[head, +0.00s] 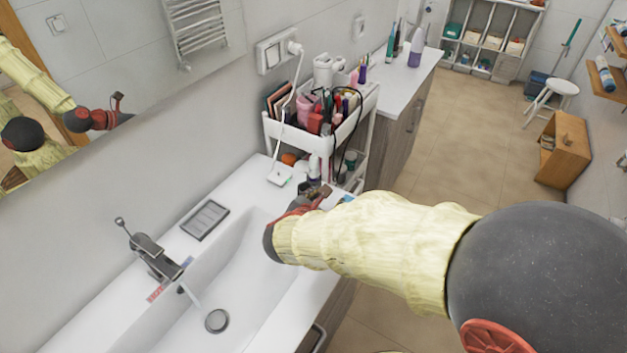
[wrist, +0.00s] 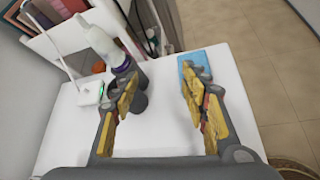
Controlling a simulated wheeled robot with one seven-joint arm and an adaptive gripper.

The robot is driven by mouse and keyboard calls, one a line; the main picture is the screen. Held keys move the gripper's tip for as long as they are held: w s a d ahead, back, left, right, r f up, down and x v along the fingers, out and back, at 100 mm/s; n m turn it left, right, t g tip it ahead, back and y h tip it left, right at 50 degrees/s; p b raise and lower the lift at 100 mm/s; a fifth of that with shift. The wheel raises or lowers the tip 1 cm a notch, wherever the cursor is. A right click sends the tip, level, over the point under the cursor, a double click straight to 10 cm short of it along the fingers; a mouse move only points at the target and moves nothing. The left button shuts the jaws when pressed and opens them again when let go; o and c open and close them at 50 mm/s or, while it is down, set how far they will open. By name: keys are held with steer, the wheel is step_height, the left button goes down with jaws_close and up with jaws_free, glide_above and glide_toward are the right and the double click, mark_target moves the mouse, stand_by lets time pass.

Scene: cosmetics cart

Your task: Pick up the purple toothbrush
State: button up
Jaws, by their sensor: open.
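I cannot clearly make out a purple toothbrush. In the wrist view, a white, bottle-like object with a purple band (wrist: 104,42) stands at the left, close to my left fingertip; I cannot tell whether it is the toothbrush. In the head view, a thin purple item (head: 362,74) shows behind the cart. My gripper (wrist: 163,85) is open and empty above the white counter, its fingers spread wide. In the head view my gripper (head: 318,193) is at the counter's end beside the cart, partly hidden by my arm.
A white cart (head: 318,143) full of cosmetics stands at the counter's end. A blue flat item (wrist: 196,66) lies near my right finger. A white box with a green light (wrist: 90,92) and cable lies left. The sink (head: 235,265) is in front; bare counter lies between my fingers.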

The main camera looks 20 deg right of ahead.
mark_target(313, 171)
steer(key=w+a+r+n+t, duration=0.1)
steer(key=n, duration=0.1)
steer(key=w+a+r+n+t, duration=0.1)
steer(key=w+n, duration=0.1)
steer(key=w+a+r+n+y, duration=0.1)
steer(key=w+n, duration=0.1)
steer(key=shift+w+r+t, duration=0.25)
steer(key=shift+t, duration=0.15)
steer(key=b+x, duration=0.3)
steer(key=x, duration=0.3)
steer(key=shift+d+f, duration=0.25)
steer(key=shift+d, duration=0.05)
steer(key=shift+w+f, duration=0.1)
steer(key=shift+w, duration=0.25)
steer(key=shift+c, duration=0.9)
jaws_close()
